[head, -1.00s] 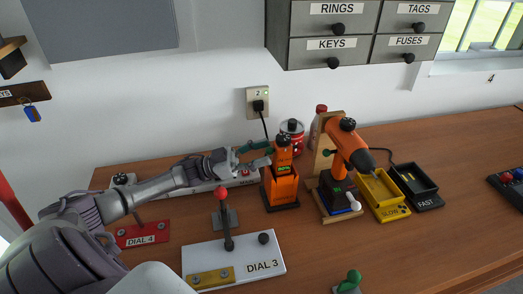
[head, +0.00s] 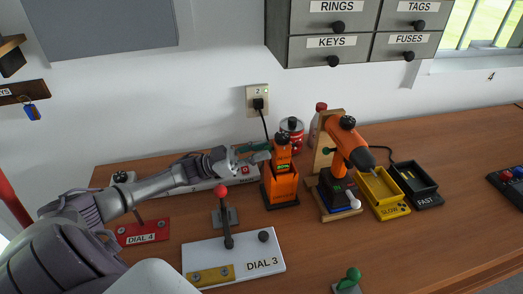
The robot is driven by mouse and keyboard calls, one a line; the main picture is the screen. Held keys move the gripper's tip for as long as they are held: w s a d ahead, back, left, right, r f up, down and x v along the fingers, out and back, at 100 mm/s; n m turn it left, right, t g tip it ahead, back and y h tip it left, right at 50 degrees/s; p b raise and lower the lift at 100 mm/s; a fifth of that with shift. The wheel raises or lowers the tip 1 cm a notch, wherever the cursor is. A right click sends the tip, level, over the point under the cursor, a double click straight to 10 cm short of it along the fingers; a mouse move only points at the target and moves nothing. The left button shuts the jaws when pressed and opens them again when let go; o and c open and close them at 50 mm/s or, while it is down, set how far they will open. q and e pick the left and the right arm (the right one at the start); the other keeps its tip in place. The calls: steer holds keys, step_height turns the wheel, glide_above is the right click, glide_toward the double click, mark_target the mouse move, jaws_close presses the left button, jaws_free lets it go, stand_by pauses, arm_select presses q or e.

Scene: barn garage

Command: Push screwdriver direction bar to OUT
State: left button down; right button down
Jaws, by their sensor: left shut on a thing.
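My left gripper (head: 263,153) reaches in from the left at that height and is shut on the green bar; the fingers partly hide the contact. A second orange tool (head: 347,145) with a dark chuck stands to the right on a wooden stand, with a small green piece at its side. I cannot read any OUT mark. My right gripper is not in view.
The DIAL 3 plate (head: 240,262) and a red-knobbed lever (head: 222,193) are in front of my left arm. A red DIAL 4 plate (head: 142,234) lies left. The bench's right-hand middle is clear.

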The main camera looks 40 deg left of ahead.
arm_select(q)
steer(key=shift+s+a, duration=0.45)
steer(key=shift+s, duration=0.1)
steer(key=c, duration=1)
jaws_free()
steer(key=shift+a, duration=0.1)
steer(key=shift+s+a+f, duration=0.2)
steer(key=shift+s+a, duration=1.15)
steer(key=shift+a, duration=0.7)
steer(key=shift+s+a+f, duration=0.15)
steer(key=shift+s+a, duration=1.25)
steer(key=shift+a, duration=0.6)
steer(key=shift+s+a+f, duration=0.2)
steer(key=shift+s+a, duration=1.15)
steer(key=shift+a, duration=0.7)
